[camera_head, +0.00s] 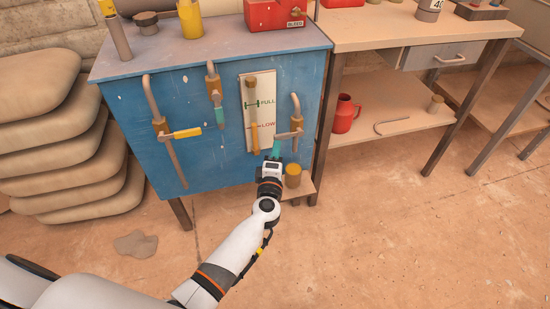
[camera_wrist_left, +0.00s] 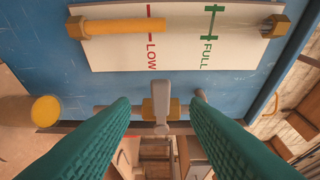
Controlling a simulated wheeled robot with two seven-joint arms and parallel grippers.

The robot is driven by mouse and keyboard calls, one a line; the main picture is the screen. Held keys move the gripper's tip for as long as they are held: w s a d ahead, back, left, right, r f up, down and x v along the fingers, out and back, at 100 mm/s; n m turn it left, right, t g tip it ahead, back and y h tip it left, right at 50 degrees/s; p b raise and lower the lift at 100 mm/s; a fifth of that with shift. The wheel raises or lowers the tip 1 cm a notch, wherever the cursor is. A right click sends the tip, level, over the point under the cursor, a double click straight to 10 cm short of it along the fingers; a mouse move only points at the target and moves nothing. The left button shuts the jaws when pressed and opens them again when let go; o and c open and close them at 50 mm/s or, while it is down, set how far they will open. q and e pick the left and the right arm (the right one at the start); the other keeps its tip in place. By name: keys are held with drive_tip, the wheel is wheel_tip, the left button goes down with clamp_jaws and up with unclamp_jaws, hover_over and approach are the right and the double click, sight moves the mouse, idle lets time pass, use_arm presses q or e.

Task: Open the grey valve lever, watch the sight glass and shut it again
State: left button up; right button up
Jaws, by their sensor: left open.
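The grey valve lever (camera_head: 284,135) sits on a brass valve in the right-hand pipe on the blue cabinet's front. It points left, roughly level, in the head view. In the left wrist view the lever (camera_wrist_left: 162,95) shows between my teal fingers, apart from both. My left gripper (camera_head: 276,147) is open just below the lever. The sight glass (camera_head: 255,138) stands on a white plate marked FULL and LOW. Its yellow column (camera_wrist_left: 122,27) ends slightly past the LOW mark toward FULL. My right gripper is not in view.
A yellow tin (camera_head: 293,175) stands on a small ledge below the right pipe. A yellow lever (camera_head: 187,133) and a teal lever (camera_head: 219,117) are on other pipes to the left. A bench (camera_head: 375,128) with a red jug (camera_head: 343,113) stands right. The floor in front is open.

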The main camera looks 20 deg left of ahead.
use_arm(q)
drive_tip(key=shift+s+d, duration=0.15)
drive_tip(key=shift+s, duration=0.6)
drive_tip(key=shift+s+d, duration=0.15)
drive_tip(key=shift+s, duration=0.55)
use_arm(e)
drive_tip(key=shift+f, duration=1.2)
